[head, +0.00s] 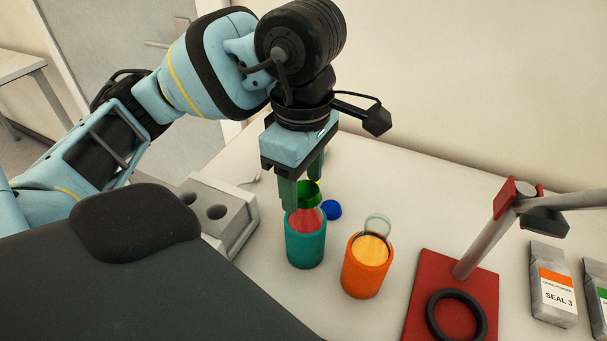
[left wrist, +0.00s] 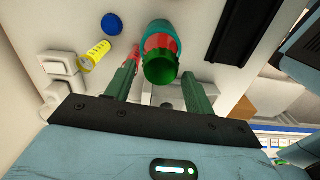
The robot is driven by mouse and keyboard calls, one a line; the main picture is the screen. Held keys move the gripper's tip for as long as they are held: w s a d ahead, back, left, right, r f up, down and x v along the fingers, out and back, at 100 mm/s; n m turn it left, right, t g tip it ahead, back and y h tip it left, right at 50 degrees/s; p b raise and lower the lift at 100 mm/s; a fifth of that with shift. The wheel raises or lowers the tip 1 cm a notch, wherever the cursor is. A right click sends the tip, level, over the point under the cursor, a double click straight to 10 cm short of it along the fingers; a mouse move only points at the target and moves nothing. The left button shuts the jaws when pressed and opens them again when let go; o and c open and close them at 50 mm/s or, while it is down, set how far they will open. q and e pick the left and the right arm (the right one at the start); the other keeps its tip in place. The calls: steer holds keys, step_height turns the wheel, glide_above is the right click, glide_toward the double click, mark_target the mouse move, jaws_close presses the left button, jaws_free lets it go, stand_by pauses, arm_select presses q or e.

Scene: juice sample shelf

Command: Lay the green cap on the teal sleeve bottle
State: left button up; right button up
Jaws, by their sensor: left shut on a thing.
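My left gripper (head: 302,184) points down above the teal sleeve bottle (head: 305,247), its green fingers shut on the green cap (head: 309,197). The cap is over the far part of the bottle's open mouth, where red shows inside. I cannot tell whether the cap touches the rim. In the left wrist view the green cap (left wrist: 160,70) is between the fingertips, with the teal bottle (left wrist: 164,27) right beyond it and partly hidden by it. My right gripper is in neither view.
A blue cap (head: 331,209) lies behind. A grey block with holes (head: 232,217) is at left. A red stand base (head: 425,300) with a black ring and a "SEAL 3" pouch (head: 553,285) are at right.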

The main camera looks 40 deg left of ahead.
mark_target(303, 188)
arm_select(q)
steer(key=o, duration=1)
steer(key=shift+o, duration=0.2)
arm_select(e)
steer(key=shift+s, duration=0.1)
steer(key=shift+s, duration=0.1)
arm_select(q)
step_height(303, 188, up, 7)
steer(key=shift+p, duration=0.75)
steer(key=shift+r, duration=0.4)
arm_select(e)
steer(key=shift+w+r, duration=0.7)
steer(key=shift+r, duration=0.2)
